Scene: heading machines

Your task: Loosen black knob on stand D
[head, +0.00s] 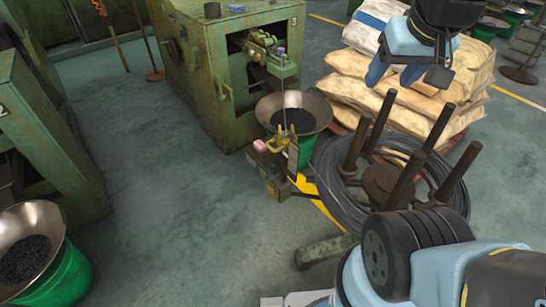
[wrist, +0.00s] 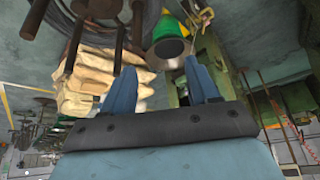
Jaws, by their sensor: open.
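My gripper (head: 408,76) is at the upper right of the head view, raised in front of the stacked sacks. In the wrist view its two blue fingers (wrist: 162,82) stand apart with nothing between them. A stand with upright brown posts (head: 383,183) carries a coil of dark wire right of centre, below my gripper. I cannot make out a letter D on any stand. I cannot pick out a black knob for certain. A small post stand (head: 272,170) with a pink block and yellow parts is beside the green machine.
A green machine (head: 190,60) stands at upper centre, with a metal bowl (head: 318,112) of dark pieces on its right. Pale sacks (head: 350,92) are stacked behind the coil. Another bowl (head: 50,222) on a green bucket is at lower left. Clear floor (head: 150,190) lies between.

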